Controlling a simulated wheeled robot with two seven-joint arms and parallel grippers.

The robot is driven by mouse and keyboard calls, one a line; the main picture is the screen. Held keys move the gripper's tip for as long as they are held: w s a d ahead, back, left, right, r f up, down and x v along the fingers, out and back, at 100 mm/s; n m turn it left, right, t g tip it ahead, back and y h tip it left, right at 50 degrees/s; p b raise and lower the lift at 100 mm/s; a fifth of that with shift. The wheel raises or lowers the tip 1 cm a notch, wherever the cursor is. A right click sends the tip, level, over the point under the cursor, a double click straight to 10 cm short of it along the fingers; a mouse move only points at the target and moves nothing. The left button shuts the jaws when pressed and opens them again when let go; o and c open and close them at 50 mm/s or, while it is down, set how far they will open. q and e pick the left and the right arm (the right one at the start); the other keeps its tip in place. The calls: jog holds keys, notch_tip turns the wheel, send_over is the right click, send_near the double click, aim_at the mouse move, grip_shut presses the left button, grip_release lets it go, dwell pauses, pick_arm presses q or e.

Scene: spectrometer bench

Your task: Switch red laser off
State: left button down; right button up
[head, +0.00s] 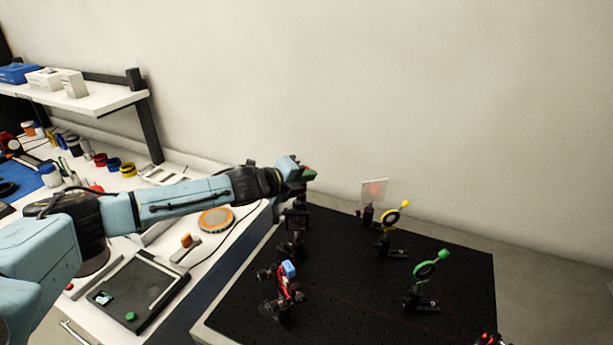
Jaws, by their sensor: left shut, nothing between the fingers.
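A red spot glows on a small pale screen (374,191) at the back of the black optical breadboard (350,290). A faint red beam line crosses the breadboard towards a red and dark device (488,339), cut off by the lower edge; I cannot tell for certain that it is the red laser. A red and black mount with a blue top (287,280) stands at the breadboard's left. My left gripper (302,172) is shut and empty, above the back left of the breadboard; its fingertips are hard to make out. My right gripper is not in view.
A yellow-ringed mount (390,222) and a green-ringed mount (430,265) stand on the breadboard, with a dark mount (297,222) below my left gripper. A black panel with a green button (130,316) lies on the white bench. A shelf (100,101) holds boxes.

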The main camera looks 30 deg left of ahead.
pick_arm(q)
jog(key=shift+a+t+b, duration=0.1)
jog(key=shift+t+b, duration=0.2)
jog(key=shift+b, duration=0.25)
jog(key=shift+s+n+h+b, duration=0.1)
jog(key=shift+n+h+b, duration=0.2)
jog(key=shift+n+b, duration=0.1)
